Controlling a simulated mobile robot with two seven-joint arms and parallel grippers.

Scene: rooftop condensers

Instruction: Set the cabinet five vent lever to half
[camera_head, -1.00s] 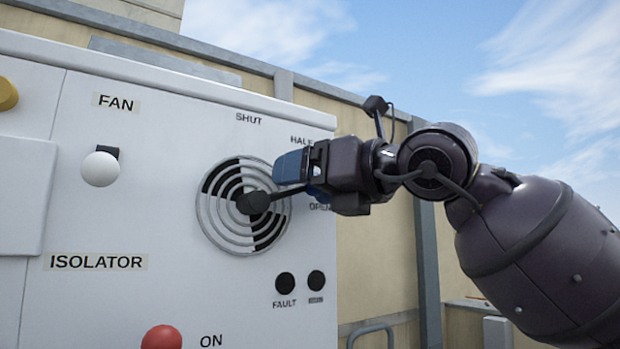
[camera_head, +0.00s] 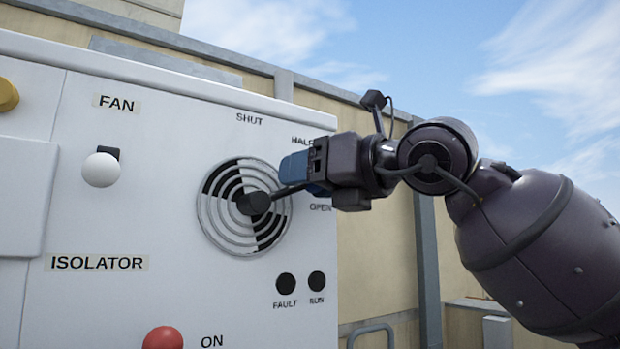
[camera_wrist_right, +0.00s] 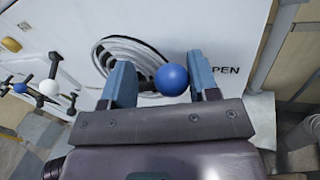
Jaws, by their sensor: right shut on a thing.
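The vent lever is a dark arm on a dark hub (camera_head: 253,203) at the middle of a round slotted vent (camera_head: 222,226) on the white cabinet. It points right and slightly up, between the HALF label (camera_head: 302,141) and the OPEN label (camera_head: 320,208). Its blue ball end (camera_wrist_right: 172,79) shows in the right wrist view between the blue fingers. My right gripper (camera_head: 308,175) is shut on the lever near its outer end; the gripper hides that end in the head view. The SHUT label (camera_head: 249,119) is above the vent. My left gripper is not in view.
A white FAN knob (camera_head: 101,169), a red knob (camera_head: 162,338) near ON, and a yellow knob (camera_head: 8,94) sit left of the vent. Two dark FAULT and RUN spots (camera_head: 301,282) are below the gripper. A beige wall (camera_head: 385,265) stands behind.

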